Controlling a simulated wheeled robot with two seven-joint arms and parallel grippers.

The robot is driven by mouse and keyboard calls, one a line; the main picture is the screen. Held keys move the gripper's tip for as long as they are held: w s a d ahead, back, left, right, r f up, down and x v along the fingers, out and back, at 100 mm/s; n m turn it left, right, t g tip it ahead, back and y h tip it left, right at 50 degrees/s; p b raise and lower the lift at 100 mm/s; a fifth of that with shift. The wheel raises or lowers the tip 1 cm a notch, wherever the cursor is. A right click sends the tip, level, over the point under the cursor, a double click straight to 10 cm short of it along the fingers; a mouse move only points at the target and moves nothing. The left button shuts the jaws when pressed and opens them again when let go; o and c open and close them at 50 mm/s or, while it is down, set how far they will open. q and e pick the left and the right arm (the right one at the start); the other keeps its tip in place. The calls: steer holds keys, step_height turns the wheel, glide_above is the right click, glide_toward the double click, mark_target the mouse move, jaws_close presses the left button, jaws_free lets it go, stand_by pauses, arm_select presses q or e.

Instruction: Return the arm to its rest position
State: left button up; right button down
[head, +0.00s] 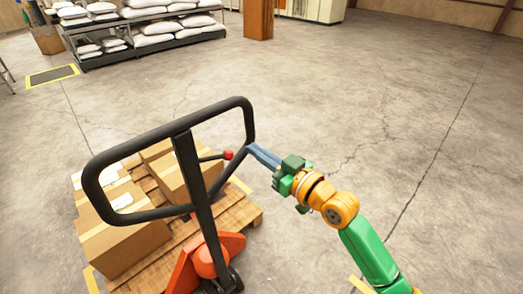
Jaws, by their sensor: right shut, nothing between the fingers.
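My right arm comes in from the lower right, with green and orange links. My right gripper (262,154) is shut and empty, its blue-grey fingers pointing left beside the black handle loop (250,118) of a pallet jack. The fingertips overlap the loop's right side in the picture; I cannot tell whether they touch it. My left gripper is not in view.
The orange pallet jack (205,262) stands at a wooden pallet (240,215) with several cardboard boxes (125,240). A rack (75,45) of white sacks stands at the back left. The concrete floor (400,90) to the right is clear.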

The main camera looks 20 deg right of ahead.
steer(key=shift+s+d, duration=0.25)
steer(key=shift+s, duration=0.4)
steer(key=s+d+f+m+g+h, duration=0.2)
steer(key=d+f+g+h, duration=0.1)
steer(key=f, duration=1.2)
steer(key=s+d+f+m+g+h, duration=0.2)
steer(key=d+f+g, duration=0.1)
steer(key=f, duration=1.2)
steer(key=s+a+f+n+g+h, duration=0.1)
steer(key=s+f+g, duration=0.2)
steer(key=s+f, duration=0.65)
steer(key=s+a+f+g, duration=0.2)
steer(key=s+f+g, duration=0.1)
steer(key=s+f, duration=0.6)
steer(key=s+a+f+g, duration=0.1)
steer(key=s+f+g, duration=0.1)
steer(key=s, duration=0.5)
steer(key=s+a+f+n+g, duration=0.1)
steer(key=s+g, duration=0.1)
steer(key=s, duration=0.6)
steer(key=shift+a+f+b, duration=0.3)
steer(key=shift+f+b, duration=0.05)
steer(key=shift+f, duration=0.05)
